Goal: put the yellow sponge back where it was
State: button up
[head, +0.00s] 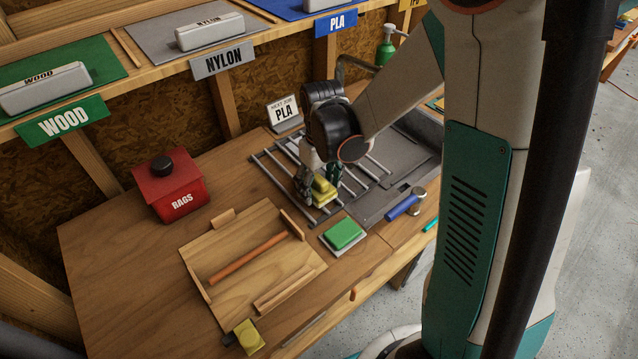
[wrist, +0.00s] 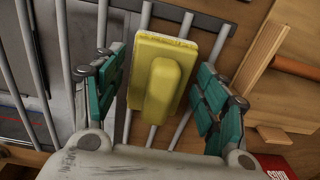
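The yellow sponge (head: 323,191) is a flat yellow block with a raised grip on top and a pale edge. It lies on the metal bars of the rack (head: 264,168) by the grey sink. In the wrist view the yellow sponge (wrist: 165,80) sits between the two teal-padded fingers of my gripper (wrist: 162,85). Bars show in a gap between the left finger and the sponge; the right finger is very close to its edge, and I cannot tell whether it touches. In the head view my gripper (head: 319,183) is down over the rack and partly hides the sponge.
A green sponge (head: 343,232) lies on a small tray right of a wooden tray (head: 222,262) with an orange rod. A red RAGS box (head: 170,188), a blue-handled tool (head: 402,207) and a yellow block (head: 249,336) at the front edge stand around.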

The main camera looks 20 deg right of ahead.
aim_at(320, 179)
dwell(0.3)
notch_tip(320, 179, up, 13)
jog(key=p, duration=0.4)
jog(key=s+r+m+t, duration=0.3)
jog(key=s+r+t, duration=0.4)
jog(key=s, duration=0.7)
jog(key=shift+s+r+m, duration=0.2)
jog(key=shift+r+m, duration=0.1)
jog(key=shift+r, duration=0.85)
jog(key=shift+a, duration=0.1)
